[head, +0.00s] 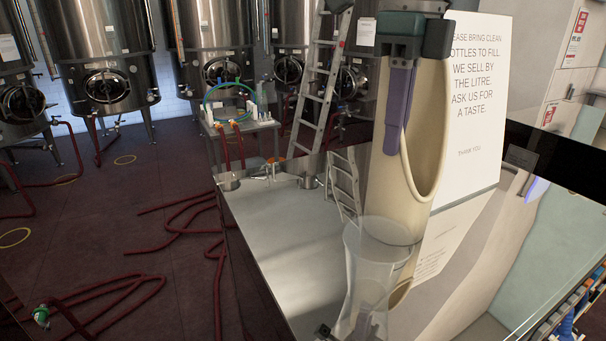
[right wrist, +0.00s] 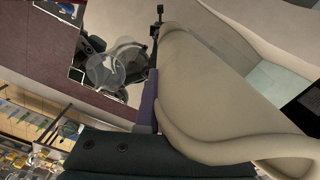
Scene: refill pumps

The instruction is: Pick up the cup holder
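The cup holder (head: 385,185) is a tall beige tube with a slanted, lipped opening, upright over the glossy counter. It fills much of the right wrist view (right wrist: 215,85). My right gripper (head: 408,100) points down at its top. One purple finger lies along the holder's outside; the other is hidden, so I cannot tell whether the grip is closed. A clear glass vessel (head: 368,275) stands in front of the holder's foot and hides part of it. Dark parts low by the glass may belong to my left gripper; its fingers are not clear.
The glossy counter (head: 285,230) is clear left of the holder. A white printed sign (head: 478,100) stands close behind it on the right. Small metal cups (head: 229,181) sit at the counter's far edge. Red hoses (head: 190,222) lie on the floor beyond.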

